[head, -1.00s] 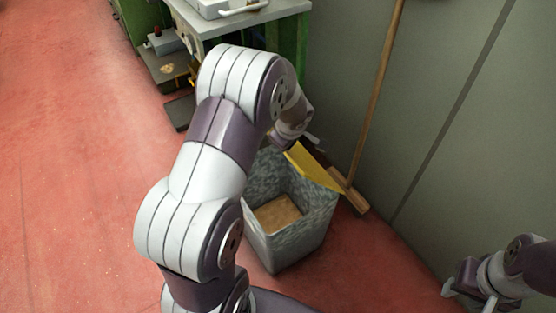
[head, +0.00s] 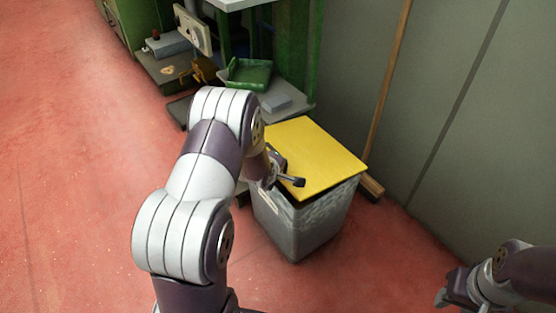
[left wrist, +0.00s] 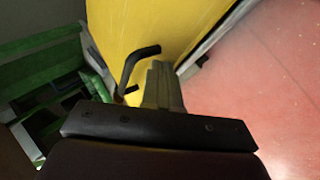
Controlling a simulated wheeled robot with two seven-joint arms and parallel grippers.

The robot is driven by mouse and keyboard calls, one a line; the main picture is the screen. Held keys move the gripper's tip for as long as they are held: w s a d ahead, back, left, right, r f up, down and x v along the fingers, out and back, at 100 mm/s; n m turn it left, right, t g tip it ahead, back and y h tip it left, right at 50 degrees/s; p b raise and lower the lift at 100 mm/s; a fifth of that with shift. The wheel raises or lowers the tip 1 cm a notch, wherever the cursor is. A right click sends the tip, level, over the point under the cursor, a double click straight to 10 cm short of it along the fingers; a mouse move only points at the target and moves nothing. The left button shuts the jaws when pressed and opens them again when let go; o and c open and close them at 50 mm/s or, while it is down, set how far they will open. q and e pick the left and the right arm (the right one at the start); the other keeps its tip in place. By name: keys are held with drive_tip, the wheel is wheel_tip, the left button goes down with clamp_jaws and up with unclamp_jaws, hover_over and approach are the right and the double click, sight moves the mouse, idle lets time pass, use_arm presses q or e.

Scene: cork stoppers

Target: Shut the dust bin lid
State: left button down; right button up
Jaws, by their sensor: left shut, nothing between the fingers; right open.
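The dust bin (head: 305,228) is a grey, mottled square bin on the red floor. My left gripper (head: 298,182) is shut and empty at the lid's near left edge, by a small dark handle. In the left wrist view the yellow lid (left wrist: 165,25) fills the top middle, with the dark bent handle (left wrist: 138,62) beside the gripper fingers (left wrist: 163,85). Whether the fingers touch the lid I cannot tell. My right gripper (head: 445,288) is open and empty at the lower right, away from the bin.
A green machine stand with a green tray (head: 248,74) stands behind the bin. A broom with a wooden handle (head: 388,85) leans on the grey wall (head: 470,90) at the right. The red floor (head: 70,200) is clear at the left.

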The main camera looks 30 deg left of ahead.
use_arm(q)
drive_tip(key=shift+s+a+f, duration=0.1)
drive_tip(key=shift+s+f, duration=0.05)
drive_tip(key=shift+f, duration=0.7)
drive_tip(key=shift+s+a+f, duration=0.1)
drive_tip(key=shift+s+f, duration=0.05)
drive_tip(key=shift+f, duration=0.65)
